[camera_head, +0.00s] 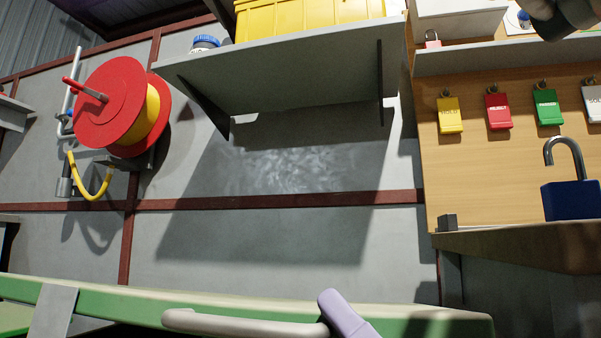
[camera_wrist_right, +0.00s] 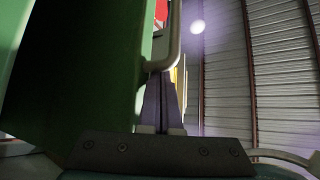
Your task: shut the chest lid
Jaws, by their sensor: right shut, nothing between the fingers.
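The green chest lid (camera_head: 230,303) runs along the bottom of the head view, seen from its edge, with a pale strap-like plate (camera_head: 54,310) at its left. Its beige bar handle (camera_head: 240,324) lies along the lid's near side. My right gripper (camera_head: 338,308) is at the right end of the handle, with only a purple finger showing. In the right wrist view, the lid (camera_wrist_right: 95,70) fills the left side, and my shut, empty purple fingers (camera_wrist_right: 162,85) are close by the handle (camera_wrist_right: 176,45). I cannot tell whether they touch it. The chest body and my left gripper are out of view.
A grey wall shelf (camera_head: 290,75) with a yellow bin (camera_head: 300,18) hangs above the lid. A red cable reel (camera_head: 105,100) is at the left.

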